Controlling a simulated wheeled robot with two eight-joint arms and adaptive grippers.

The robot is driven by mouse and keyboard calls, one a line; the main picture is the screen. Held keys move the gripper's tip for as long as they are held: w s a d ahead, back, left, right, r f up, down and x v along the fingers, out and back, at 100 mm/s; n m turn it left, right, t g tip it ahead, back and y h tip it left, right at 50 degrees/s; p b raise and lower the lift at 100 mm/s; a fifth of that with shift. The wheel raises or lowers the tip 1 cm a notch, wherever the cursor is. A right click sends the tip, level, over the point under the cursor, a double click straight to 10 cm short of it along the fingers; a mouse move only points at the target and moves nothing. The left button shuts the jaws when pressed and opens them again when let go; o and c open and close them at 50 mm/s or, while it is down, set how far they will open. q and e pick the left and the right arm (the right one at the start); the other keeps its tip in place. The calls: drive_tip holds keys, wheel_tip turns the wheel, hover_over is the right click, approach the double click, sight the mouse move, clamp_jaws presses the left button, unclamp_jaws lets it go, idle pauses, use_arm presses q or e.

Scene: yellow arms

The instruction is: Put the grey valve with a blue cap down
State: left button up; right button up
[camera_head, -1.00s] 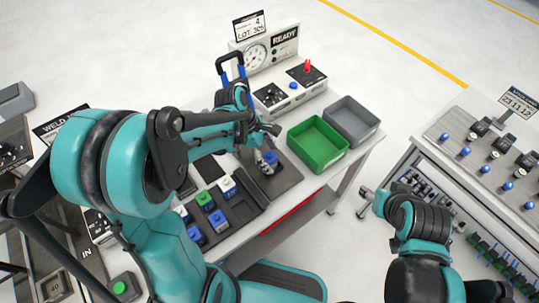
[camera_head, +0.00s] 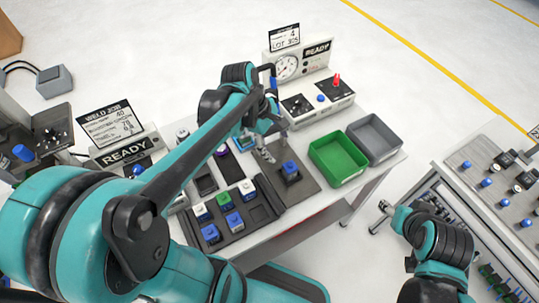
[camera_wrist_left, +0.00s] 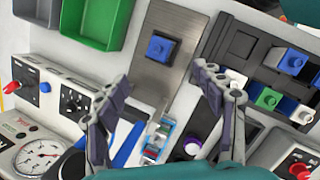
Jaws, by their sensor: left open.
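The grey valve with a blue cap (camera_head: 290,169) stands on a dark grey plate (camera_head: 305,190) on the table. In the left wrist view the blue cap of the valve (camera_wrist_left: 162,48) shows from above, on the bare metal plate (camera_wrist_left: 160,78). My left gripper (camera_head: 266,154) is open and empty, just left of the valve and apart from it. In the left wrist view my left gripper (camera_wrist_left: 160,75) has its fingers spread wide, with the valve beyond their tips. My right gripper (camera_head: 384,208) is at the right, over the floor between the tables; its jaws are too small to read.
A green bin (camera_head: 338,160) and a grey bin (camera_head: 374,140) stand right of the plate. A black tray (camera_head: 262,214) with several blue, green and white capped parts lies left of it. A gauge panel (camera_head: 318,98) stands behind. A second table (camera_head: 500,200) is at the right.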

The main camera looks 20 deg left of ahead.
use_arm(q)
drive_tip(key=s+r+m+t+y, duration=0.1)
drive_tip(key=s+m+t+y, duration=0.2)
drive_tip(key=m, duration=1.3)
drive_tip(key=s+t, duration=0.2)
drive_tip(key=s, duration=0.3)
drive_tip(key=shift+s+a+r+m+t+y, duration=0.15)
drive_tip(key=shift+r+m+t+y, duration=0.15)
drive_tip(key=shift+r+t, duration=0.1)
drive_tip(key=shift+s, duration=0.1)
